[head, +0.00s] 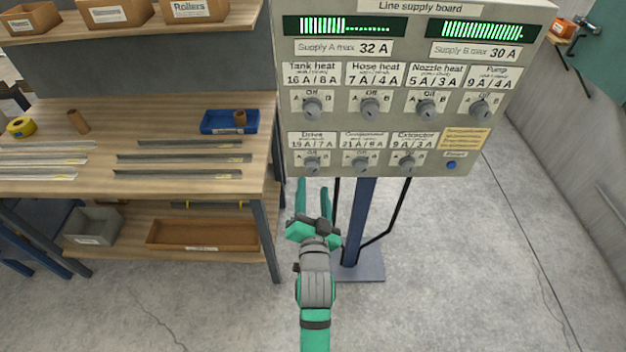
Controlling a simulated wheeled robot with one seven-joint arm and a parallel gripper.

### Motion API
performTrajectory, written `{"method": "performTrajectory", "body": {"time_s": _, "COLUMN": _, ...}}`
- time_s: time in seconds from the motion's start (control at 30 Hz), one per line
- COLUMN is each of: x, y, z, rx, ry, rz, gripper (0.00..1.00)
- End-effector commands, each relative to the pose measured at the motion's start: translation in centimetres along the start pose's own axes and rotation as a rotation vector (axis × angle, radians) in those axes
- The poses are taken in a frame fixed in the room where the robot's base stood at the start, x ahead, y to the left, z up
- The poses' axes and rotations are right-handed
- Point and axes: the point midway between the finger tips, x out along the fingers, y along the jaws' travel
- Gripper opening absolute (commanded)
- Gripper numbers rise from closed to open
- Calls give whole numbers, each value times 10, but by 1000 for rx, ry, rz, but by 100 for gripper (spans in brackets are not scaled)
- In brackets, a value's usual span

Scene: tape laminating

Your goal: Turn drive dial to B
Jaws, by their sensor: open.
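The drive dial (312,166) is a round grey knob at the lower left of the supply board (470,45). The label above it reads "Drive 19 A / 7 A", with small position marks around the knob. Which mark it points to is too small to tell. My gripper (312,190) has green fingers and stands below the board's lower edge, under the drive dial. Its two fingers are apart with nothing visible between them. In this view the fingertips appear just below the dial; their distance from the panel cannot be told.
Two similar dials, compressor (361,166) and extractor (407,164), sit to the right in the same row. A blue button (451,165) is further right. Several dials fill the row above. A workbench (100,115) stands left; a blue post (359,215) supports the board.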

Motion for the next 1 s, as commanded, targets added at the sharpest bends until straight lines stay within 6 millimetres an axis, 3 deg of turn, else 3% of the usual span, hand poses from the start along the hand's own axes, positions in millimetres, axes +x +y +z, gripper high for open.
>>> {"method": "performTrajectory", "body": {"time_s": 0.1, "x": -20, "y": 1, "z": 0, "rx": 0, "ry": -1, "rz": 1, "gripper": 48}}
{"method": "performTrajectory", "body": {"time_s": 0.33, "x": -42, "y": 1, "z": 0, "rx": 0, "ry": -1, "rz": 1, "gripper": 48}}
{"method": "performTrajectory", "body": {"time_s": 1.0, "x": -47, "y": 0, "z": 0, "rx": -1, "ry": 0, "rz": 0, "gripper": 48}}
